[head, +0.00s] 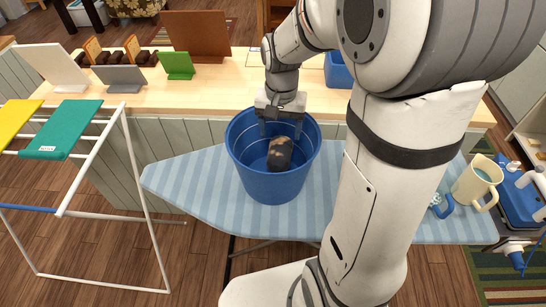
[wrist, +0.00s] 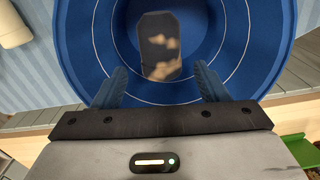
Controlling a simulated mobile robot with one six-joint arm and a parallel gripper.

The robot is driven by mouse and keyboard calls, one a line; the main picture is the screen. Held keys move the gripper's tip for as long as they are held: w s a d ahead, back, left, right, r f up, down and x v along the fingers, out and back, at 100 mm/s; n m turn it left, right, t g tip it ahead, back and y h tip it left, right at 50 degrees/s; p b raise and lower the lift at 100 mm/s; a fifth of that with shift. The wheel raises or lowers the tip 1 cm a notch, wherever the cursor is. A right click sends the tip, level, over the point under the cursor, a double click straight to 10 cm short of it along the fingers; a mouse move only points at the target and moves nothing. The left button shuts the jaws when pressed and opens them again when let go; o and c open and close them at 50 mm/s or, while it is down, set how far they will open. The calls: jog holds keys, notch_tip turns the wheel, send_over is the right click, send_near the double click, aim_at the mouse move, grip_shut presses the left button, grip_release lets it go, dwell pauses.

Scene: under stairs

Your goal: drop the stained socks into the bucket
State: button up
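The blue bucket (head: 268,188) stands upright on the striped ironing board. A dark sock bundle with tan stains (head: 280,154) is inside the bucket's rim, below my gripper (head: 281,132). In the wrist view the stained bundle (wrist: 160,46) shows against the bucket's inside (wrist: 105,45), beyond the fingertips. My gripper (wrist: 160,78) points down into the bucket mouth, with its two fingers apart and nothing clamped between them. I cannot tell whether the bundle rests on the bucket floor.
The ironing board (head: 190,180) has a cream pitcher (head: 475,182) at its right end. Behind is a wooden counter (head: 225,88) with several upright panels and a blue container (head: 338,72). A white drying rack (head: 125,150) with yellow and green cloths stands at left.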

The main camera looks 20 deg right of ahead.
jog(key=shift+o, duration=1.3)
jog(key=shift+r, duration=0.1)
notch_tip(320, 180, up, 8)
jog(key=b, duration=0.1)
jog(key=shift+f, duration=0.2)
jog(key=s+n+t, duration=0.3)
jog(key=s+n, duration=0.1)
jog(key=s, duration=1)
jog(key=shift+s+a+f+n, duration=0.15)
jog(key=shift+s+f+n, duration=0.2)
jog(key=shift+f+n, duration=0.1)
jog(key=shift+c, duration=0.4)
